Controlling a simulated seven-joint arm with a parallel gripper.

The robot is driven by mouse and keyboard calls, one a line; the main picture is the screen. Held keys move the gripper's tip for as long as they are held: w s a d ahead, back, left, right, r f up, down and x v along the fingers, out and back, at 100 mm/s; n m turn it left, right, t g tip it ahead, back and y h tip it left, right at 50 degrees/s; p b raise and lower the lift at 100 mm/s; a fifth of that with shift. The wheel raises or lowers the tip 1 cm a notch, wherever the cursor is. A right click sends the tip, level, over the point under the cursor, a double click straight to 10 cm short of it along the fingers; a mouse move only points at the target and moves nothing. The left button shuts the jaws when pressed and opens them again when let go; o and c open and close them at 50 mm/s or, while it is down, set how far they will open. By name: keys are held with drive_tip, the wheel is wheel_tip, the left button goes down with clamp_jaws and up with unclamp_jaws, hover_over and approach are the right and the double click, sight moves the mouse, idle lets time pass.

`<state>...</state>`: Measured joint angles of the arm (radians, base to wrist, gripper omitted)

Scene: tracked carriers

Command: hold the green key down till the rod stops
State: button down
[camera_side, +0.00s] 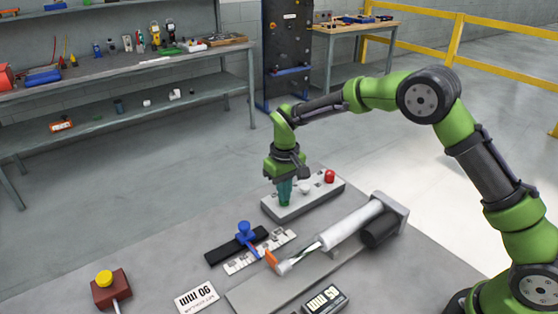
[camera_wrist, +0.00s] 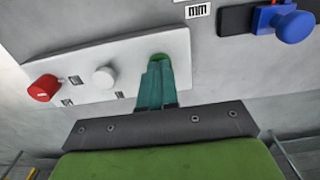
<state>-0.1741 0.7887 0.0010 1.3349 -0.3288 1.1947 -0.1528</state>
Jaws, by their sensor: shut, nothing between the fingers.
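The green key (camera_wrist: 160,57) is on a pale control box (camera_side: 318,198), at the end away from the red knob. My gripper (camera_side: 285,201) points down at it with teal fingers shut and empty. In the wrist view the fingertips (camera_wrist: 159,64) overlap the key and appear to touch it; how far the key is pressed is hidden. The rod (camera_side: 308,247) sticks out of a white cylinder (camera_side: 350,222) toward the lower left and ends in a metal eye (camera_side: 284,267). An orange pointer (camera_side: 271,259) stands beside the rod's end, near a marked scale (camera_side: 259,252).
The box also carries a white knob (camera_side: 305,188) and a red knob (camera_side: 329,176). A blue-knobbed slider (camera_side: 246,232) sits on a black rail. A "90 mm" card (camera_side: 197,297), a digital display (camera_side: 325,299) and a yellow-buttoned red box (camera_side: 110,287) lie nearer the front.

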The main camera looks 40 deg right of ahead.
drive_tip(key=shift+s+f, duration=0.1)
idle(0.3)
drive_tip(key=shift+r, duration=2.3)
drive_tip(key=shift+f, duration=0.25)
drive_tip(key=s, duration=0.2)
drive_tip(key=shift+s+d+r+m, duration=0.15)
drive_tip(key=shift+s+r+m, duration=0.15)
drive_tip(key=shift+s, duration=0.1)
drive_tip(key=s+d+r+m+t, duration=0.1)
drive_tip(key=s+r+t, duration=0.1)
drive_tip(key=s+r, duration=0.3)
drive_tip(key=s+d+r+m+t+y, duration=0.1)
drive_tip(key=s+r, duration=0.4)
drive_tip(key=s, duration=0.6)
drive_tip(key=s+d+r+m+t+y, duration=0.1)
drive_tip(key=s+d+r+t, duration=0.2)
drive_tip(key=s, duration=0.5)
wheel_tip(320, 180, up, 2)
drive_tip(key=shift+s+d+r+t, duration=0.2)
drive_tip(key=shift+t, duration=0.4)
